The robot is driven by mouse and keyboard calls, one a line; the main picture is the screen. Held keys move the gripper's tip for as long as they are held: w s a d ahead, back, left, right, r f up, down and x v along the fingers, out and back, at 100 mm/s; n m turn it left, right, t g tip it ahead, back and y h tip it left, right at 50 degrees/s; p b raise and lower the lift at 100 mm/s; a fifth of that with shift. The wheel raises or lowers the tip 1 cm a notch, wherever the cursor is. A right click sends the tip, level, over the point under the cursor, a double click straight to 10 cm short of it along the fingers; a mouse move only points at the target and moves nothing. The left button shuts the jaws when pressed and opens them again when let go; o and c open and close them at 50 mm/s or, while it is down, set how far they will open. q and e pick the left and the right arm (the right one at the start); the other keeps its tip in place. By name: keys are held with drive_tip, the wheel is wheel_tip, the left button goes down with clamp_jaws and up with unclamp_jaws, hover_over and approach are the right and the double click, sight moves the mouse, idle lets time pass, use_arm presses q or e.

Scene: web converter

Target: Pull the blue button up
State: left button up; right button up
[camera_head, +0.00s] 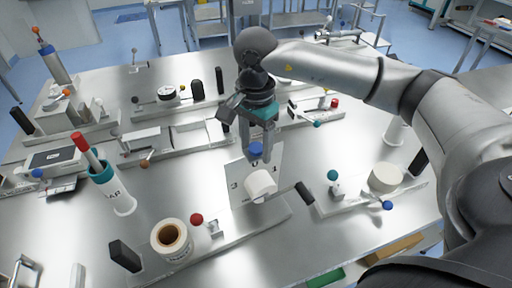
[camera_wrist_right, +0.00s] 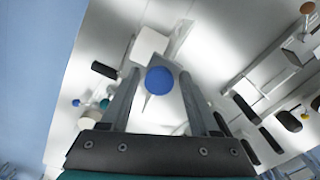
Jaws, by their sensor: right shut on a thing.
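The blue button (camera_head: 256,149) is a round blue knob above a metal fixture at the middle of the table. My right gripper (camera_head: 257,142) reaches down from above and is shut on the blue button, with one finger on each side. In the right wrist view the blue button (camera_wrist_right: 159,80) shows between the two fingers, with a white block-like part (camera_wrist_right: 150,46) beyond it. The stem below the button is mostly hidden. My left gripper is not in view.
A tape roll (camera_head: 171,238) and a red knob (camera_head: 197,219) stand at front left. A teal knob (camera_head: 333,175), a white disc (camera_head: 385,177) and a black handle (camera_head: 305,192) are to the right. Several other fixtures fill the left and back of the metal table.

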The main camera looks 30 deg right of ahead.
sight(256, 147)
drive_tip(key=shift+r, duration=0.6)
drive_tip(key=o, duration=1.5)
drive_tip(key=shift+f, duration=0.1)
drive_tip(key=shift+c, duration=0.2)
drive_tip(key=shift+r+p, duration=1.9)
drive_tip(key=shift+r, duration=1.15)
drive_tip(key=shift+s+f, duration=0.1)
